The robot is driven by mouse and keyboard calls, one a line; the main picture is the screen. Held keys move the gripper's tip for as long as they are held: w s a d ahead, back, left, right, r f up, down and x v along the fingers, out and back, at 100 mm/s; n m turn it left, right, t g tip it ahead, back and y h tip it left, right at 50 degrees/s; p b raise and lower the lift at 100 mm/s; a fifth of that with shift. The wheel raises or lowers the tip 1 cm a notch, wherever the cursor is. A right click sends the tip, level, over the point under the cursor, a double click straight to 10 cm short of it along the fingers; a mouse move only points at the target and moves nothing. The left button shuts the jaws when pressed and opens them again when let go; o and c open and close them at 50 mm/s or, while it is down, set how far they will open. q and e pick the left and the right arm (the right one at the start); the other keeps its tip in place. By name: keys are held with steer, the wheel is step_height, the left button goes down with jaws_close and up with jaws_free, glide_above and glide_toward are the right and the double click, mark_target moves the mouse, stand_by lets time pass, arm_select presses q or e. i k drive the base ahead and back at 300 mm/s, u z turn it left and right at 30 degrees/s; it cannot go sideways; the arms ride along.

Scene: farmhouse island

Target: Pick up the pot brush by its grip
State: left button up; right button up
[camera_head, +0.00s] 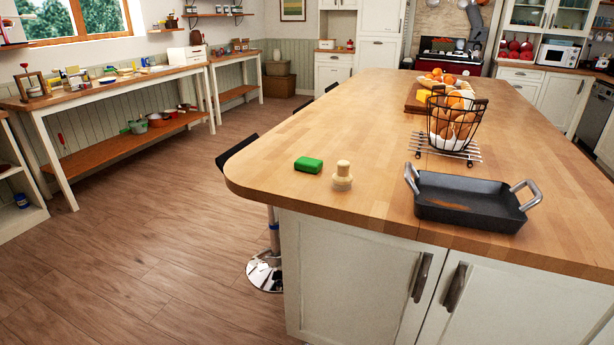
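The pot brush (342,176) stands upright near the front edge of the wooden island top (285,145). It has a pale knob-like grip on top and a wider round base resting on the wood. Nothing touches it. Neither of my grippers is in the camera_head view, so their state and distance from the brush do not show.
A green sponge (308,164) lies just left of the brush. A dark roasting pan (470,201) with raised metal handles sits to its right. The island's middle left is clear.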

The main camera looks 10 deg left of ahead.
mark_target(343, 180)
steer(key=u, duration=1.7)
steer(key=i, duration=1.75)
steer(key=z, duration=3.15)
